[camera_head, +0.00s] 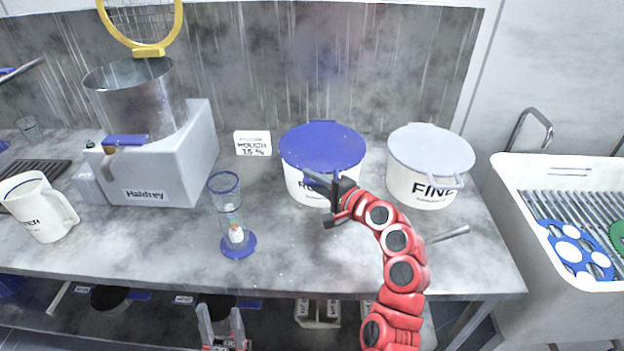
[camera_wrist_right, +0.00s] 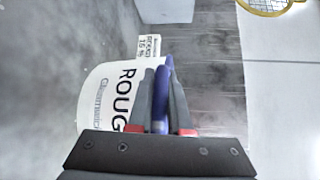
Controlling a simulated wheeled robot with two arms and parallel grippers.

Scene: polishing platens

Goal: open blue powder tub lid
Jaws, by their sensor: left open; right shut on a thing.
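The powder tub with the blue lid (camera_head: 322,147) stands on the bench, its white body (camera_head: 297,180) partly behind my right gripper. In the right wrist view its body (camera_wrist_right: 100,92) reads "ROUG" and the blue lid (camera_wrist_right: 168,72) is seen edge-on. The lid lies flat on the tub's rim. My right gripper (camera_head: 322,184) is at the front of the lid, shut on the lid's front tab; its fingers also show in the wrist view (camera_wrist_right: 160,90). My left gripper (camera_head: 222,318) is open and empty, low in front of the bench edge.
A grey-lidded tub marked "FINE" (camera_head: 425,185) stands close on the right, with a metal tool (camera_head: 447,234) before it. A small sign (camera_head: 252,143), a blue-rimmed glass (camera_head: 230,205) and a grey machine (camera_head: 165,165) are on the left. A white sink (camera_head: 520,205) is far right.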

